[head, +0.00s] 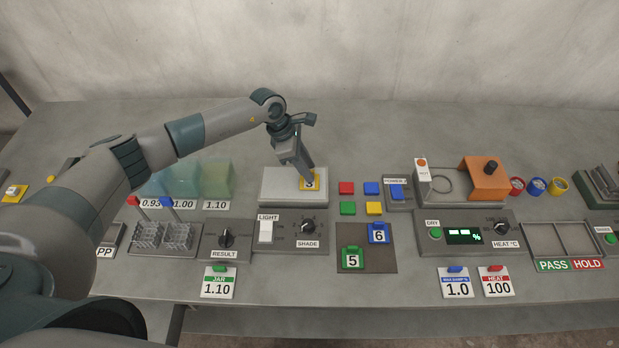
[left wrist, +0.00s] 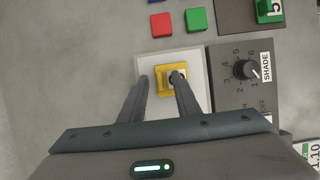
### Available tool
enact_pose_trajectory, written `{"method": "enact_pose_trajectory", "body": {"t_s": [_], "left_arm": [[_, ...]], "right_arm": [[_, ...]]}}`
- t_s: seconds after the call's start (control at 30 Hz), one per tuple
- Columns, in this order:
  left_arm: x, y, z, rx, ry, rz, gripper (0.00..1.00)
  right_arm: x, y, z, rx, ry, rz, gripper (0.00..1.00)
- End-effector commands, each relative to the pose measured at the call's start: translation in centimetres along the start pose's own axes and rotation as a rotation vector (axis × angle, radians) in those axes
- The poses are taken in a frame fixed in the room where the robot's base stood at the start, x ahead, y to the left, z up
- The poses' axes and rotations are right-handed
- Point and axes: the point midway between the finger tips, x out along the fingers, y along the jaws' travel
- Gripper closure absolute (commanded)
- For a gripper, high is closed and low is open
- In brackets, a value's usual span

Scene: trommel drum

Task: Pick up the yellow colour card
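The yellow colour card (head: 311,184) lies on the pale top plate of the light box (head: 285,185), with a dark numeral partly visible. In the left wrist view the card (left wrist: 163,84) sits on the white plate, partly covered by a finger. My left gripper (head: 306,176) points down at the card from above. In the left wrist view the left gripper (left wrist: 161,77) has its fingers apart, one to the left of the card and one overlapping its right part. I cannot tell whether they touch it. My right gripper is not in view.
Red, blue, green and yellow tiles (head: 374,208) lie right of the plate. A brown mat (head: 372,262) holds the green card 5 (head: 353,259) and blue card 6 (head: 379,234). The SHADE knob (head: 308,227) stands in front of the plate; tinted blocks (head: 217,180) stand left.

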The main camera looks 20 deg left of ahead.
Motion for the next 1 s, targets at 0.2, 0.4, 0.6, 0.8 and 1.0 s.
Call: {"method": "enact_pose_trajectory", "body": {"t_s": [0.2,0.4,0.6,0.8,1.0], "left_arm": [[0.0,0.0,0.0,0.000,0.000,0.000,0.70],[-0.1,0.0,0.0,0.000,0.000,0.001,1.00],[-0.1,0.0,0.0,0.000,0.000,0.001,1.00],[-0.2,0.1,0.1,0.000,-0.001,0.001,1.00],[-1.1,0.1,0.5,0.001,-0.001,0.003,1.00]], "right_arm": [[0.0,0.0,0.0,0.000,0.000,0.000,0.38],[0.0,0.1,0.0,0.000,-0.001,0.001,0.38],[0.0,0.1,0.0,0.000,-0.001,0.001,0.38],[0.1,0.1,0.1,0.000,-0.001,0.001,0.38],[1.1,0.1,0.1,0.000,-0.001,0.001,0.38]]}}
